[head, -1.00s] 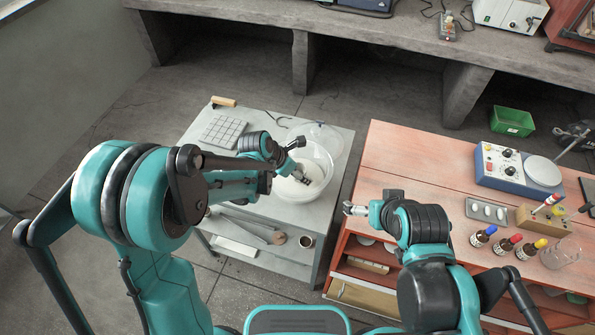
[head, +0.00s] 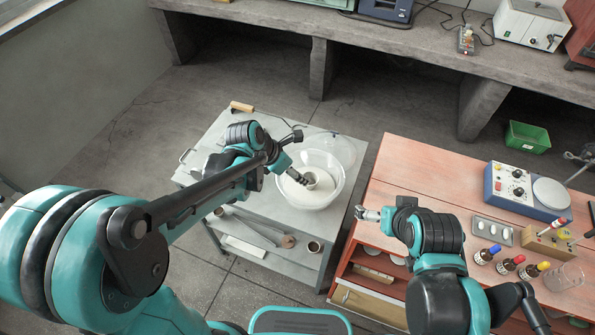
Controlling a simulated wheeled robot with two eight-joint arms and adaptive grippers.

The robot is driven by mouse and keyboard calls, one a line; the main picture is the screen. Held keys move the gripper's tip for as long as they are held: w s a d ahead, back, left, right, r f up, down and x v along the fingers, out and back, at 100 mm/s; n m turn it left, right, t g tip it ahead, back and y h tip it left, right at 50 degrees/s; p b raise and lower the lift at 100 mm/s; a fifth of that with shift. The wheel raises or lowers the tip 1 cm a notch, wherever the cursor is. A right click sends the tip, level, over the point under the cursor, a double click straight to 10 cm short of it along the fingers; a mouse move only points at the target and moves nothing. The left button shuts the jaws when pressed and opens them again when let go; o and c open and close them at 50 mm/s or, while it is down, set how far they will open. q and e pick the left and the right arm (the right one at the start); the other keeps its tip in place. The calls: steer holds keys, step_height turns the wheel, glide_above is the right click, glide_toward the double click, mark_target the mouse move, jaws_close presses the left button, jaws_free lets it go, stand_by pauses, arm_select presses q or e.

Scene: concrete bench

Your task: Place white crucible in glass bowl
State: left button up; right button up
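The clear glass bowl (head: 336,190) stands on the grey cart. The small white crucible (head: 313,181) is inside the bowl's outline, apparently low in it and roughly upright. My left gripper (head: 301,179) reaches into the bowl from the upper left, and its fingertips overlap the crucible's left side. Whether the fingers still grip the crucible or only sit beside it is too small to tell. My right gripper (head: 362,213) is empty, with its fingertips apart, between the cart and the red wooden bench, clear of the bowl.
A second clear glass rim (head: 340,149) shows behind the bowl on the grey cart (head: 200,165). The red bench (head: 420,172) holds a blue scale (head: 514,188), dropper bottles (head: 487,255) and a beaker (head: 565,277).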

arm_select(q)
steer(key=s+a+r+m+t+y, duration=0.1)
steer(key=s+a+m, duration=0.5)
steer(key=m, duration=0.7)
steer(key=s+a+r+m+t+y, duration=0.2)
steer(key=s+a+r+m, duration=0.4)
steer(key=s+m, duration=0.3)
steer(key=a+m+y, duration=0.1)
steer(key=m, duration=0.3)
steer(key=shift+s+y, duration=0.15)
steer(key=shift+y, duration=0.15)
